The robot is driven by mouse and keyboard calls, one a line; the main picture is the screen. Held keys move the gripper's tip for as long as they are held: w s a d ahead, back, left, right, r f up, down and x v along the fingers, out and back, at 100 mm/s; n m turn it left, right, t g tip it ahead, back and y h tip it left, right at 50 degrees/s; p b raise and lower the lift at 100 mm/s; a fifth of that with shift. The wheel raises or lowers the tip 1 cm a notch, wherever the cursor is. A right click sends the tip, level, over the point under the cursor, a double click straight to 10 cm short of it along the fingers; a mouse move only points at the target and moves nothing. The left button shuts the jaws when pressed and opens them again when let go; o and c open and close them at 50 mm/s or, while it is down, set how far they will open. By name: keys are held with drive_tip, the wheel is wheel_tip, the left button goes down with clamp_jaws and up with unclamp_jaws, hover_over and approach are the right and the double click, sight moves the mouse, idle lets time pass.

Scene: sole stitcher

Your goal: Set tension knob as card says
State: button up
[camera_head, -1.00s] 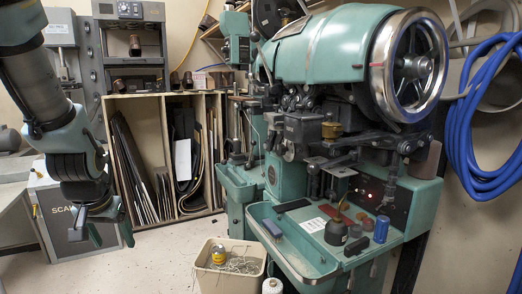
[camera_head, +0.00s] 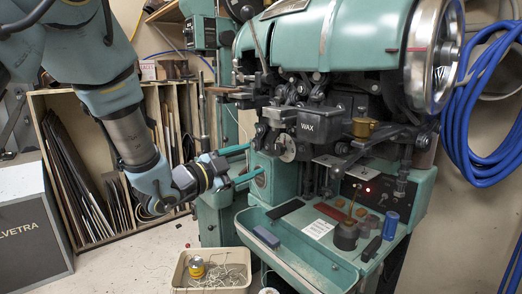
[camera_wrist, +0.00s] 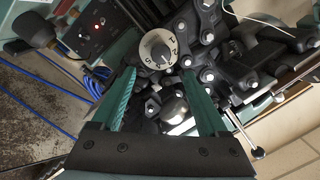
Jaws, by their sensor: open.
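The tension knob appears to be the pale round dial (camera_head: 287,148) with a dark centre on the front of the green stitching machine (camera_head: 330,42). In the wrist view the dial (camera_wrist: 158,47) carries small dark marks around its face, too small to read surely. My gripper (camera_head: 249,163) is open and empty, its two green fingers pointing at the dial from the left. In the wrist view my gripper (camera_wrist: 160,75) has the dial just beyond and between its fingertips, apart from them. A white printed card (camera_head: 318,229) lies on the machine's tray; its text is unreadable.
The green tray (camera_head: 305,258) holds an oil can (camera_head: 346,236), a blue cylinder (camera_head: 391,225) and dark blocks. A bin (camera_head: 212,280) with thread stands on the floor below.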

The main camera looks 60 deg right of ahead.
sight(276, 151)
drive_tip(key=p+x, duration=0.3)
drive_tip(key=x, duration=0.6)
drive_tip(key=shift+d, duration=0.4)
drive_tip(key=shift+c, duration=0.4)
clamp_jaws()
